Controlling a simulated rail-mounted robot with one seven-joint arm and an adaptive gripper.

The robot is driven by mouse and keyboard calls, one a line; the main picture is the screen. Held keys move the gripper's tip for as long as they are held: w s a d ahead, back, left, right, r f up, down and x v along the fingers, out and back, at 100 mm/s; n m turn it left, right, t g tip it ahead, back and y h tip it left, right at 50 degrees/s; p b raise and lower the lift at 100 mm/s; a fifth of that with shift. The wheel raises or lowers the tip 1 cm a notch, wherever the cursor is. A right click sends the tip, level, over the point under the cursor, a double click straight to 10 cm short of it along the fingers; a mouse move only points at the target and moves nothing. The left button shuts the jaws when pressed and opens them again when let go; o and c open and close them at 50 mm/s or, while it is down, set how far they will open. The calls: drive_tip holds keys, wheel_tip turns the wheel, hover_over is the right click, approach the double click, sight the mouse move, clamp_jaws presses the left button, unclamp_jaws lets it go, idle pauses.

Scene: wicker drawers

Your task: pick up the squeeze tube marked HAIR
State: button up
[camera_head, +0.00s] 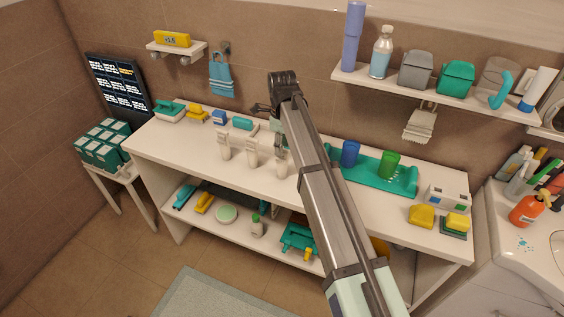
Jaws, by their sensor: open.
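Three white squeeze tubes stand upright in a row along the front of the white table: a left tube (224,148), a middle tube (252,152) and a right tube (282,162). Any lettering on them is too small to read, so I cannot tell which is marked HAIR. A white tube with a blue cap (538,90) stands on the wall shelf at the upper right. My gripper (257,108) is small and dark in view, open, above the back of the table beyond the tubes. It is apart from them and holds nothing visible. My arm passes just right of the right tube.
The white table (160,146) has small items along its back left. A teal tray (360,178) with a blue cup (350,153) and a green cup (389,164) lies right of my arm. A wall shelf (395,85) with bottles and bins overhangs the right side.

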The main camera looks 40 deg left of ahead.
wheel_tip(320, 180, down, 2)
drive_tip(key=shift+c, duration=0.3)
clamp_jaws()
drive_tip(key=shift+r, duration=0.1)
